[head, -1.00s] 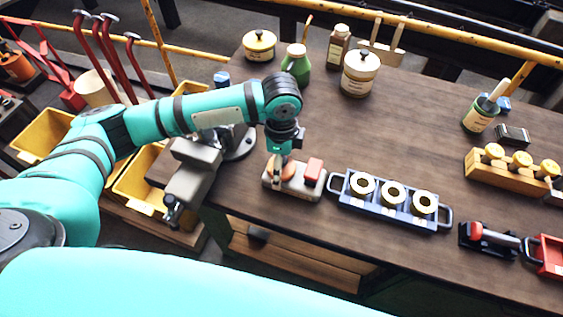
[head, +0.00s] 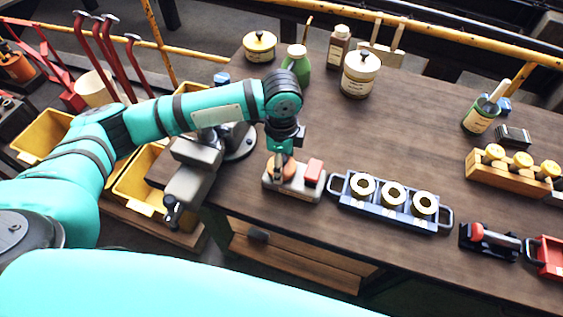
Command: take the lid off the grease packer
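The grease packer appears to be the small unit with a pale grey base (head: 302,191) near the bench's front edge, left of the blue tray. It carries a brown-orange round part (head: 289,169), which looks like its lid, and a red block (head: 314,170) on its right. My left gripper (head: 281,166) points down at the round part's left side. Its fingers are small and dark, overlapping the round part, so I cannot tell whether they grip it. The round part still sits on the base. My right gripper is not in view.
A blue tray (head: 348,196) with cream rings stands just right of the unit. A grey vise (head: 190,180) is close on the left. Labelled jars (head: 360,74) and a green bottle (head: 298,66) stand at the back. The middle of the bench (head: 400,140) is clear.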

